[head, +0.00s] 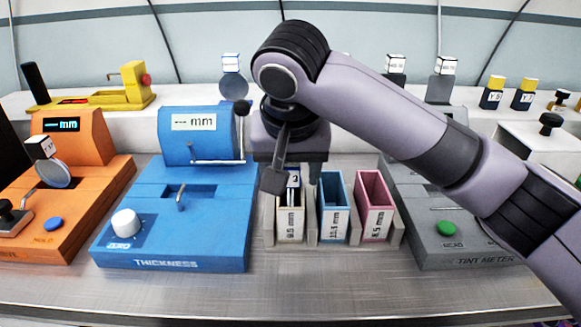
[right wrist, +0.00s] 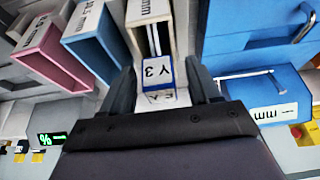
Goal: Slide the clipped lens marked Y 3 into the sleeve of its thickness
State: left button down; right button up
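The Y 3 tag (right wrist: 157,72) of the clipped lens is at the mouth of the cream sleeve (head: 290,222), the leftmost of three. It also shows in the head view (head: 293,180). The lens below the tag is hidden. My right gripper (head: 295,182) points down over this sleeve. In the right wrist view its fingers (right wrist: 165,92) stand apart on both sides of the tag, with a gap visible on the right. The blue sleeve (head: 333,217) and pink sleeve (head: 374,212) look empty. The sleeves carry mm labels; the cream one's first digit is unclear. My left gripper is not in view.
The blue thickness gauge (head: 178,235) stands left of the sleeves, its display showing dashes. An orange device (head: 85,205) holding a round lens (head: 53,174) is farther left. A grey tint meter (head: 470,240) stands right. Several tagged pieces stand on the back shelf. The front strip is clear.

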pick_arm(q)
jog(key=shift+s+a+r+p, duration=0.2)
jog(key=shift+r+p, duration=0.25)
jog(key=shift+p, duration=0.65)
pick_arm(e)
jog(key=v, duration=1.2)
jog(key=shift+r, duration=0.1)
